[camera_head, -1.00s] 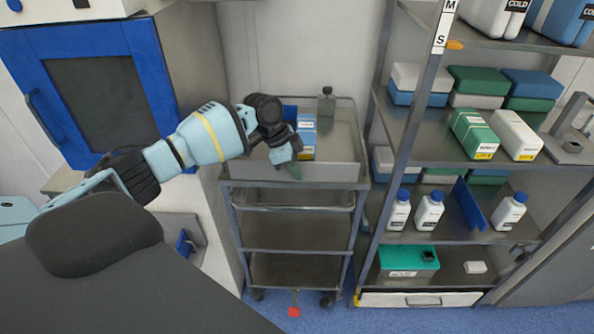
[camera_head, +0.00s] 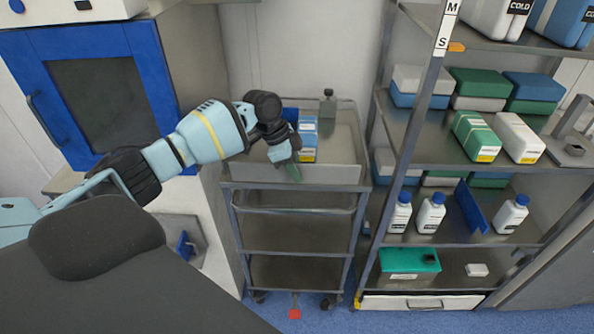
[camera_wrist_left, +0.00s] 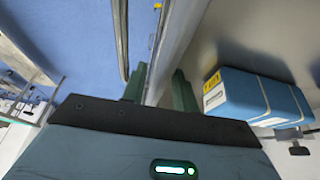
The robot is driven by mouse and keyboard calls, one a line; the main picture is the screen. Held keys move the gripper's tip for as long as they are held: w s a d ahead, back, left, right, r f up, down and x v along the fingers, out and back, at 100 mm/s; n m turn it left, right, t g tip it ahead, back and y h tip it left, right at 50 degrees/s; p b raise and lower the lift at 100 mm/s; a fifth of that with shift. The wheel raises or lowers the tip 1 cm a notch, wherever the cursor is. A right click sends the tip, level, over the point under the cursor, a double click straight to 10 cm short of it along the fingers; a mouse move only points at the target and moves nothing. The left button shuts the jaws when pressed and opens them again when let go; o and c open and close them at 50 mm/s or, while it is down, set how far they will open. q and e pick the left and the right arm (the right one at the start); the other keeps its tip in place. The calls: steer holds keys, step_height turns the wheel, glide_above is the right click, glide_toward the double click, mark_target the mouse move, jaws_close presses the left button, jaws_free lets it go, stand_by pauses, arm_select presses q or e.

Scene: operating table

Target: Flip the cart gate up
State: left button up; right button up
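The cart (camera_head: 245,246) stands against the wall in the middle of the head view. A pale grey panel, seemingly its gate (camera_head: 338,174), runs along the front of the top tray; its exact tilt is hard to tell. My left gripper (camera_head: 294,172) reaches over the tray, green fingertips pointing down at this panel. In the left wrist view the fingers (camera_wrist_left: 159,90) are apart, with the long thin edge of the panel (camera_wrist_left: 178,42) running between them. A firm hold is not visible. My right gripper is not in view.
A blue box (camera_head: 308,140) with a white and yellow label lies on the tray close to my gripper. A grey bottle (camera_head: 327,102) stands at the back. A loaded shelf rack (camera_head: 404,150) is at right, a blue-framed cabinet (camera_head: 152,75) at left.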

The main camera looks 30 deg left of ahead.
arm_select(q)
steer(key=v, duration=0.6)
steer(key=shift+s+a+r, duration=0.1)
steer(key=shift+a+r, duration=0.05)
steer(key=shift+r, duration=0.2)
